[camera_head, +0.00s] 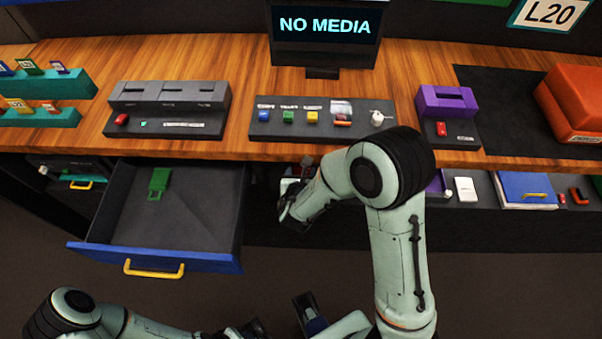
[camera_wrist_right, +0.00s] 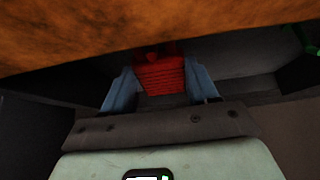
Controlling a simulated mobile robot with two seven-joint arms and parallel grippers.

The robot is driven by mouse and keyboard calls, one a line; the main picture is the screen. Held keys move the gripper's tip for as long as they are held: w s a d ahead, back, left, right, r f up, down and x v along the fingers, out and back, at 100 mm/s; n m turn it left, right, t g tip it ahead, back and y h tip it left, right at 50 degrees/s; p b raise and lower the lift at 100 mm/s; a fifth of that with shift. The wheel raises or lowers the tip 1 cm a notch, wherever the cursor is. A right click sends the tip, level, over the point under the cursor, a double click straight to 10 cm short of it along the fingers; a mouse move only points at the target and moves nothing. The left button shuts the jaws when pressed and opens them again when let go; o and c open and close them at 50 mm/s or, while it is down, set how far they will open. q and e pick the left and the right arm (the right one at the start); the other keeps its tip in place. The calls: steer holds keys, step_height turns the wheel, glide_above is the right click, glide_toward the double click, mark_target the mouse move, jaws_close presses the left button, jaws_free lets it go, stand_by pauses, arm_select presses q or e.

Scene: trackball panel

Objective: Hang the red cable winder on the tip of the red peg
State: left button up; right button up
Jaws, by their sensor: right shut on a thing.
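The red cable winder (camera_wrist_right: 162,76) shows in the right wrist view as a ridged red block between two blue fingers. My right gripper (camera_wrist_right: 160,88) is shut on it, just under a wooden edge. In the head view my right gripper (camera_head: 291,196) is below the front edge of the desk, right of the open drawer; the winder is mostly hidden there. I cannot make out the red peg in either view. My left arm lies low at the bottom left of the head view, and its fingers cannot be read clearly.
An open grey drawer (camera_head: 188,215) with a blue front and yellow handle holds a green piece (camera_head: 158,183). The wooden desktop (camera_head: 240,75) overhangs the right gripper. A shelf on the right holds a blue binder (camera_head: 524,187). A button panel (camera_head: 318,130) stands on the desk above.

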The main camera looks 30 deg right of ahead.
steer(key=o, duration=1.1)
steer(key=shift+o, duration=0.2)
arm_select(q)
steer(key=f+b, duration=0.1)
steer(key=w+f+b, duration=0.1)
steer(key=b, duration=0.1)
steer(key=f+b, duration=0.1)
steer(key=shift+w+f+t, duration=0.25)
steer(key=shift+t, duration=0.15)
arm_select(e)
steer(key=v, duration=1.3)
steer(key=shift+s, duration=0.2)
steer(key=shift+r, duration=0.15)
